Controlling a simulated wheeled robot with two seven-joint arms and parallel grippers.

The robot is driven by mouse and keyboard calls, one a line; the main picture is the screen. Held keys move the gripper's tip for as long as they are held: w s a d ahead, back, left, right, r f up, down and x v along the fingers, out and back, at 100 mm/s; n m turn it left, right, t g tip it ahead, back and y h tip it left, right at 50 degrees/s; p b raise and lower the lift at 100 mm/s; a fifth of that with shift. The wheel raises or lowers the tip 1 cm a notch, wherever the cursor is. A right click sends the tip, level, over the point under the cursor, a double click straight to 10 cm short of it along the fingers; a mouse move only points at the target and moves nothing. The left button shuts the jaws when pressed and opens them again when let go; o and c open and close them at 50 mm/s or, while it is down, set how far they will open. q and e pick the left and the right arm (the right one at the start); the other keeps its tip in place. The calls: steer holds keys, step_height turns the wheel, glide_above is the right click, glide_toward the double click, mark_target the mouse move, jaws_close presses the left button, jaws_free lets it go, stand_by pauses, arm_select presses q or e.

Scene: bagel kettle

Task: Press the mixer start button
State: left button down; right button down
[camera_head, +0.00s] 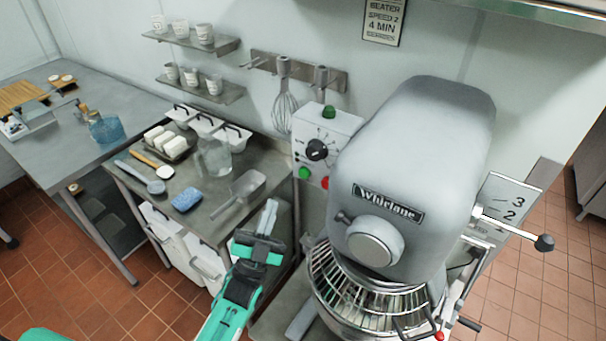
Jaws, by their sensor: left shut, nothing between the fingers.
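The grey mixer (410,160) stands right of centre, with its wire guard (365,296) over the bowl. A white control box (325,143) on its left side carries a black dial (317,150). Below the dial are a green button (305,173) and a red button (326,183). Another green knob or button (329,112) sits on top of the box. My left gripper (267,218) is shut and empty, below and left of the control box, apart from the buttons. My right gripper is not in view.
A steel table (225,213) left of the mixer holds a scoop (240,192), a blue sponge (186,199), a clear jug (214,157) and white blocks on a tray. A whisk (286,108) hangs on the wall rack. A speed lever (543,242) sticks out at the mixer's right.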

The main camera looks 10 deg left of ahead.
mark_target(304, 173)
arm_select(q)
steer(key=w+d+b, duration=0.2)
steer(key=w+d, duration=0.1)
steer(key=w, duration=0.5)
steer(key=shift+w, duration=0.15)
steer(key=shift+w+b, duration=0.1)
steer(key=shift+b, duration=0.3)
stand_by(1.6)
steer(key=shift+w+d, duration=0.15)
steer(key=shift+w, duration=0.15)
